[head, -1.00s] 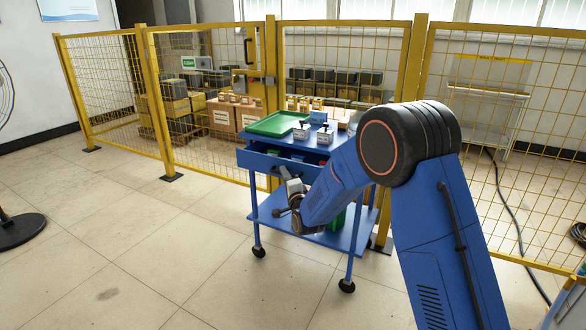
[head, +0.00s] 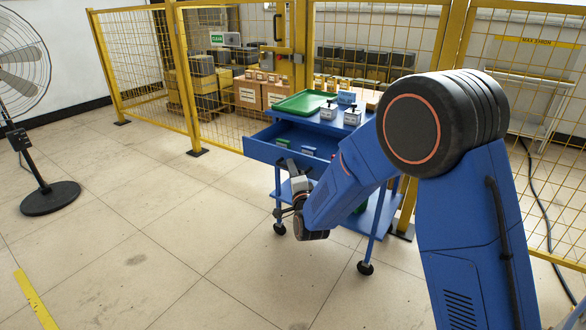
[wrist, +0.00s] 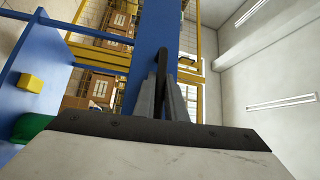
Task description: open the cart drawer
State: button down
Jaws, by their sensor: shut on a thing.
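The blue cart (head: 372,222) stands before the yellow fence. Its drawer (head: 262,150) is pulled out toward me, and several small items lie inside it. My gripper (head: 290,168) is at the drawer's front, with my arm reaching in from the right. In the wrist view my two grey fingers (wrist: 168,98) are closed around the dark drawer handle (wrist: 162,62), with the blue drawer front (wrist: 155,25) beyond it. In the head view the handle is hidden by my gripper, and my arm covers the right part of the drawer.
A green tray (head: 304,103) and small labelled boxes (head: 328,111) sit on the cart top. The yellow mesh fence (head: 222,108) runs behind the cart. A standing fan (head: 48,198) is at the left. The floor (head: 160,235) between the fan and cart is clear.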

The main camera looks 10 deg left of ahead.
jog(key=c, duration=2.1)
grip_release()
jog(key=v, duration=1.7)
jog(key=shift+s, duration=0.25)
jog(key=shift+d, duration=0.1)
